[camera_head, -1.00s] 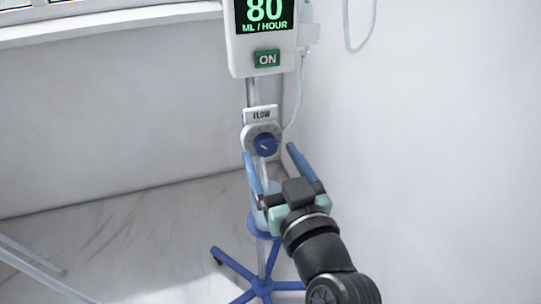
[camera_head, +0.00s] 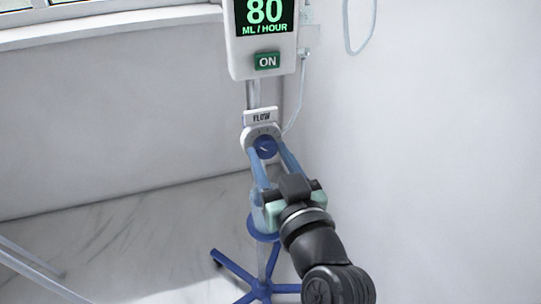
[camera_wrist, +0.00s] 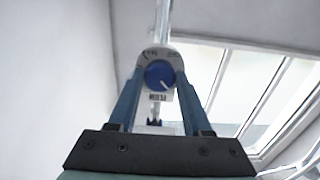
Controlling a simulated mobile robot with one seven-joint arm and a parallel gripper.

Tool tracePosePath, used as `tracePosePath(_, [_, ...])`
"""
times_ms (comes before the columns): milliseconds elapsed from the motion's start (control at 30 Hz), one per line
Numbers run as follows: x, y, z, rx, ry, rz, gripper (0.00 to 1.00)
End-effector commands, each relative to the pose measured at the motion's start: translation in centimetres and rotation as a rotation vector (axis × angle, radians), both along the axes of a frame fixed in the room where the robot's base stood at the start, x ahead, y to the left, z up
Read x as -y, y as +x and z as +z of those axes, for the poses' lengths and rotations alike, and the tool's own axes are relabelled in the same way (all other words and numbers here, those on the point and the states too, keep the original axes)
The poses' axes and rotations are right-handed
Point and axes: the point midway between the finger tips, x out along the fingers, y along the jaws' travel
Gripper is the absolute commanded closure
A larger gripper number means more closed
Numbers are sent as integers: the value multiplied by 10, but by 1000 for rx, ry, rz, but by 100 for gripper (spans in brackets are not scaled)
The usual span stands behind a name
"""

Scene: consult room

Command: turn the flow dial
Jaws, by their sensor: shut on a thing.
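The flow dial (camera_head: 265,147) is a round blue knob with a white pointer mark, set on a white plate labelled FLOW (camera_head: 262,117) on the stand's pole. In the wrist view the dial (camera_wrist: 160,75) faces me, its mark pointing to the lower right. My gripper (camera_head: 267,149) has its two blue fingers on either side of the dial, shut on it. The fingers also flank the dial in the wrist view (camera_wrist: 160,83). The exact contact at the fingertips is hard to see.
Above the dial a white pump box (camera_head: 262,66) shows 80 ML/HOUR in green over a green ON label (camera_head: 267,62). The stand's blue base (camera_head: 264,287) is below. A clear tube hangs behind, and a white wall (camera_head: 430,150) is close on the right.

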Motion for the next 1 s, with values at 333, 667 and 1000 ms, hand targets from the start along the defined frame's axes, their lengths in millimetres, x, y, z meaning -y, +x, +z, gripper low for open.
tracePosePath(333, [-1, 0, 2, -101, 298, 0, 100])
tracePosePath(667, [-1, 0, -1, -112, 337, 0, 100])
tracePosePath(1000, [-1, 0, 0, -110, 335, 0, 21])
